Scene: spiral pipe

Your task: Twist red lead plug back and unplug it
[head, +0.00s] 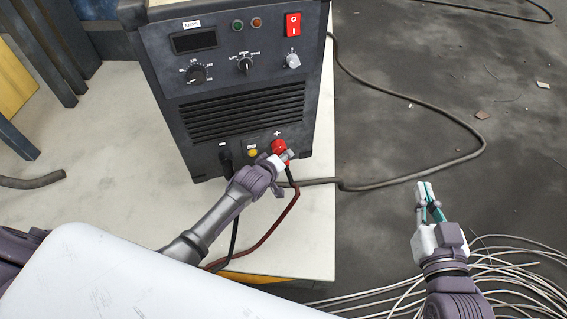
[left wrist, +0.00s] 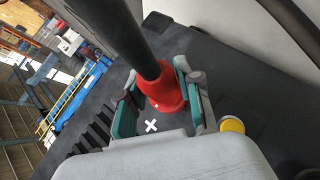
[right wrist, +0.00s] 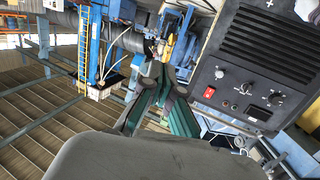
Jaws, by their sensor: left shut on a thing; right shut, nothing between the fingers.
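The red lead plug (head: 279,147) sits at the plus socket, low on the right of the black welding machine's front (head: 245,85). My left gripper (head: 284,158) is at this plug. In the left wrist view its teal-padded fingers stand on both sides of the red plug (left wrist: 168,92), shut on it, with the black cable end rising from it. The plus mark (left wrist: 151,126) shows beside it. I cannot tell how far the plug is turned. My right gripper (head: 427,190) is shut and empty, apart from the machine at the right; its fingertips meet in the right wrist view (right wrist: 165,75).
A black plug (head: 226,158) and a yellow socket (head: 252,153) are left of the red plug. The red lead (head: 285,215) hangs down over the pale table (head: 310,235). A grey cable (head: 440,110) crosses the dark floor, and coiled wire (head: 510,270) lies near my right arm.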

